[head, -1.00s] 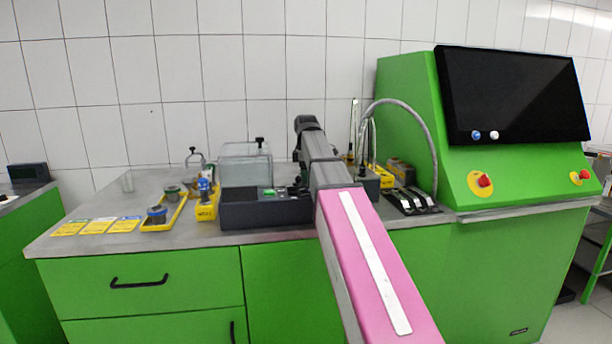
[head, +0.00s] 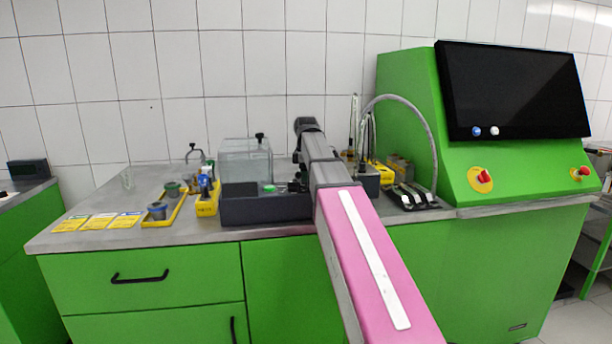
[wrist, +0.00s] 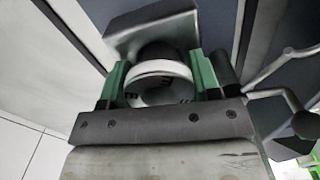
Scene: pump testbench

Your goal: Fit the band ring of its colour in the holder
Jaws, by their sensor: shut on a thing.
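In the wrist view, my gripper (wrist: 158,84) has its two green-padded fingers closed on either side of a round grey piece with a white band (wrist: 158,70). Dark marks show on the piece's near face. A grey metal block (wrist: 150,35) lies just beyond it; I cannot tell whether they touch or whether this block is the holder. In the head view, my gripper is hidden behind my pink and grey arm, which reaches over the bench.
A dark box with a clear cover (head: 246,160) stands left of my arm. Yellow trays (head: 165,210) with blue-topped and green-topped pieces stand further left, beside yellow cards (head: 98,222). A green cabinet with a black screen (head: 515,90) and a curved hose stand right.

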